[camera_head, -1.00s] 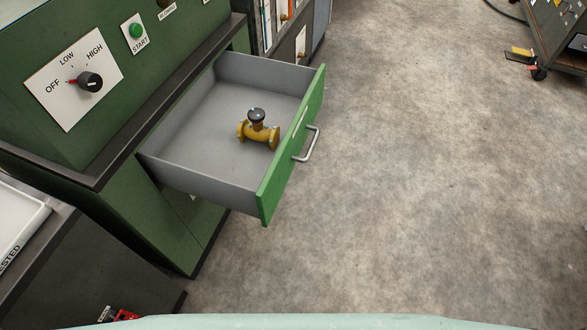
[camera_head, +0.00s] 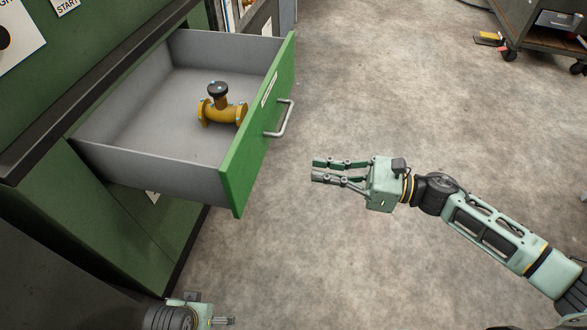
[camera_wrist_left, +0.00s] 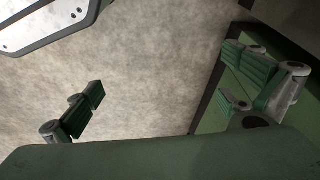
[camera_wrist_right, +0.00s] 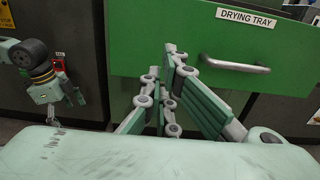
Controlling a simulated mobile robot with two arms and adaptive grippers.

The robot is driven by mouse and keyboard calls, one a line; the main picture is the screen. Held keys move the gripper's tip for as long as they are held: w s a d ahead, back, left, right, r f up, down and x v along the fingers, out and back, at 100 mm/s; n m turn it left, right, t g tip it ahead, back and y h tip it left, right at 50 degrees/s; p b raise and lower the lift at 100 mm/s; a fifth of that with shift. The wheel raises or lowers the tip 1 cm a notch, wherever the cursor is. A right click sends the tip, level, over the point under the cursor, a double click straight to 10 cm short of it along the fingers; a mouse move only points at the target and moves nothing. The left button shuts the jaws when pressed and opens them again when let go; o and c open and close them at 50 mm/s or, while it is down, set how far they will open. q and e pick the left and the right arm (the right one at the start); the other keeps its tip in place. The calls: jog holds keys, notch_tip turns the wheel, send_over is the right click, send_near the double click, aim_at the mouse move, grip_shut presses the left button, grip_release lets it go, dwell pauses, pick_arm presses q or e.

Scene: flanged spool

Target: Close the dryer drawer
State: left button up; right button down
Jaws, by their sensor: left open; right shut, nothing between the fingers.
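The dryer drawer (camera_head: 110,170) stands pulled out of the green dryer cabinet, with grey inner walls and a green front. A yellow flanged part with a black knob (camera_head: 222,108) lies inside it. The metal handle (camera_head: 284,119) is on the green front, and it also shows in the right wrist view (camera_wrist_right: 235,66) beside a "DRYING TRAY" label. My right gripper (camera_head: 315,171) is shut and empty, in front of the drawer front, apart from it and pointing toward it. My left gripper (camera_head: 232,321) is at the bottom edge; in the left wrist view (camera_wrist_left: 165,95) its fingers are apart and empty.
The cabinet's dark ledge (camera_head: 95,95) runs above the drawer. A dark wheeled cart (camera_head: 540,40) stands at the far right. The grey floor (camera_head: 400,90) in front of the drawer is clear apart from my right arm.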

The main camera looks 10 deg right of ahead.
aim_at(251, 160)
jog(key=p+x, duration=0.1)
jog(key=x, duration=1.1)
jog(key=shift+w+a, duration=0.3)
jog(key=shift+a, duration=0.2)
pick_arm(q)
jog(key=f, duration=0.2)
jog(key=s+f, duration=0.1)
jog(key=shift+f, duration=0.35)
jog(key=shift+w, duration=0.15)
pick_arm(e)
jog(key=shift+a, duration=0.1)
